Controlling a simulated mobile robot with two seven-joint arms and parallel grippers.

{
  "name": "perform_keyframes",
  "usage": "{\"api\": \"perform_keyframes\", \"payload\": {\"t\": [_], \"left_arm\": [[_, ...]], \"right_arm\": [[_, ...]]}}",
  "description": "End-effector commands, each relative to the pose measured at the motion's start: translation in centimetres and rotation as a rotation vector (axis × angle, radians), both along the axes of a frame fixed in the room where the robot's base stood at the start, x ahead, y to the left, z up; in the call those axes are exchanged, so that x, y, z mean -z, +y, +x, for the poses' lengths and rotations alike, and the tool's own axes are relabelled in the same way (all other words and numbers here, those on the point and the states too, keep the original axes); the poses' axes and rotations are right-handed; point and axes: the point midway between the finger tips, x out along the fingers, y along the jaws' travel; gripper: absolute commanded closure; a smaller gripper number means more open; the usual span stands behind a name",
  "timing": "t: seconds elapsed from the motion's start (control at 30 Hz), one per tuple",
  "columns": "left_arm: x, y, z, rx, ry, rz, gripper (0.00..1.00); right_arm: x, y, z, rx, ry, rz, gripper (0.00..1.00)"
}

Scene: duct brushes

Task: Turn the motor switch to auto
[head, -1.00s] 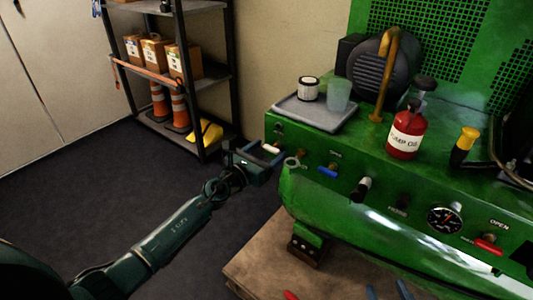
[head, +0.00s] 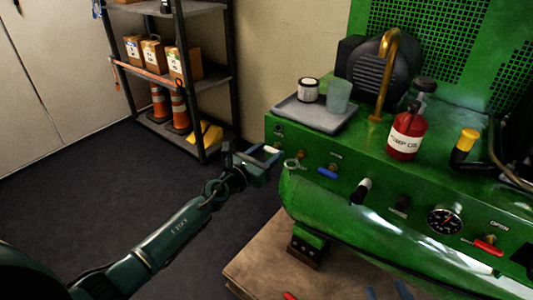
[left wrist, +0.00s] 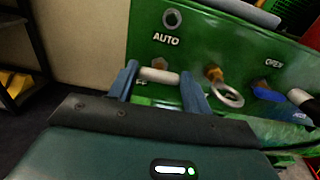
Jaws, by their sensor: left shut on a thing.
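The motor switch has a pale, bar-shaped handle (left wrist: 158,76) on the front of the green machine, with an AUTO label above it and a partly hidden label ending in "FF" below left. The handle lies almost level in the left wrist view, and it also shows in the head view (head: 271,149). My left gripper (left wrist: 160,88) is shut on the handle, one blue-grey finger at each end of it. In the head view the left gripper (head: 264,160) is at the machine's left front corner. My right gripper is in neither view.
Right of the switch are a brass valve with a ring (left wrist: 226,94) and a blue lever (left wrist: 268,93). A grey tray (head: 313,115) with a filter and cup sits on the machine, near a red oil bottle (head: 405,135). A shelf (head: 180,75) stands behind left.

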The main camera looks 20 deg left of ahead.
Motion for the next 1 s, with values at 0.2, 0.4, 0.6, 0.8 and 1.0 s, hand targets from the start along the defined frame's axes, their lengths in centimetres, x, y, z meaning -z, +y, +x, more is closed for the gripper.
{"api": "perform_keyframes", "payload": {"t": [0.2, 0.4, 0.6, 0.8, 1.0], "left_arm": [[0.00, 0.03, 0.00, 0.000, 0.032, -0.086, 0.74], [-0.02, 0.09, 0.02, 0.001, 0.086, -0.233, 0.74], [0.03, 0.18, 0.05, 0.000, 0.150, -0.411, 0.74], [0.07, 0.26, 0.06, -0.001, 0.216, -0.590, 0.74], [0.14, 0.32, 0.08, -0.001, 0.281, -0.769, 0.74]], "right_arm": [[0.01, -0.03, 0.01, 0.002, 0.010, -0.001, 0.64], [-0.09, -0.06, 0.03, 0.007, 0.023, 0.004, 0.64], [0.02, -0.15, -0.07, 0.013, 0.053, 0.004, 0.64], [0.14, -0.30, -0.24, 0.018, 0.084, -0.001, 0.64], [0.05, -0.49, -0.27, 0.021, 0.115, -0.006, 0.64]]}}
